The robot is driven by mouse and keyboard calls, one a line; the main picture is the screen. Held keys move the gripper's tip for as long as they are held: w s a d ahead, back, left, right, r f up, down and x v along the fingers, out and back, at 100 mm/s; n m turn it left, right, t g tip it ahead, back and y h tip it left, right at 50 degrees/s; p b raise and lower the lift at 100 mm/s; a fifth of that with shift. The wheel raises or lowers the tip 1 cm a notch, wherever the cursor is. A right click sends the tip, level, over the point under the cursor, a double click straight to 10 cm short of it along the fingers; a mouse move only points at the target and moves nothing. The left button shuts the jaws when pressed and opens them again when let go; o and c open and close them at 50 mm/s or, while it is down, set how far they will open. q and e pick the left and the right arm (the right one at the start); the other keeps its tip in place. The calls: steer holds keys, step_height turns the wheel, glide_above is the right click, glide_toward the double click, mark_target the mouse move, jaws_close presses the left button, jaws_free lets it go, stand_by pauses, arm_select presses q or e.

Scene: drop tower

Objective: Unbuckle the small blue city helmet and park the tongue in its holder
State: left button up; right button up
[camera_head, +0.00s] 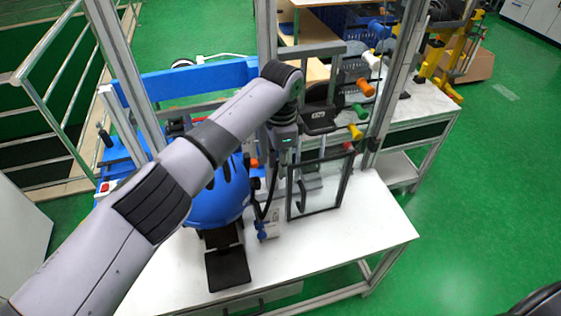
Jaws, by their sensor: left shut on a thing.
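The blue city helmet (218,205) sits on a black stand on the white table, partly hidden behind my left arm. My left gripper (267,205) points down at the helmet's right side. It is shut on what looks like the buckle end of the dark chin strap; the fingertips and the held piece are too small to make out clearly. A small white and blue block (268,229) stands on the table just below the gripper; I cannot tell whether it is the tongue holder. My right gripper is not in view.
A black-framed clear panel (320,187) stands right of the gripper, close to it. Metal uprights (394,75) and a blue beam (200,77) surround the table. Coloured handles (365,88) are behind. The white table's front right (350,235) is clear.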

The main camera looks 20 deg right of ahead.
arm_select(q)
steer(key=p, duration=0.1)
glide_above(253, 180)
steer(key=d, duration=0.1)
steer(key=shift+w+d+f, duration=0.2)
steer(key=shift+w, duration=0.05)
stand_by(0.6)
steer(key=shift+f, duration=0.25)
stand_by(0.5)
steer(key=shift+s+a+f, duration=0.1)
steer(key=shift+a+f, duration=0.05)
steer(key=shift+f, duration=0.45)
steer(key=shift+s+a+f, duration=0.1)
steer(key=shift+a+f, duration=0.05)
steer(key=shift+f, duration=0.75)
stand_by(1.5)
steer(key=shift+s+a+f, duration=0.1)
steer(key=shift+a+f, duration=0.1)
steer(key=shift+f, duration=0.5)
stand_by(0.7)
steer(key=o, duration=0.9)
steer(key=shift+a+r, duration=0.1)
steer(key=shift+o, duration=0.2)
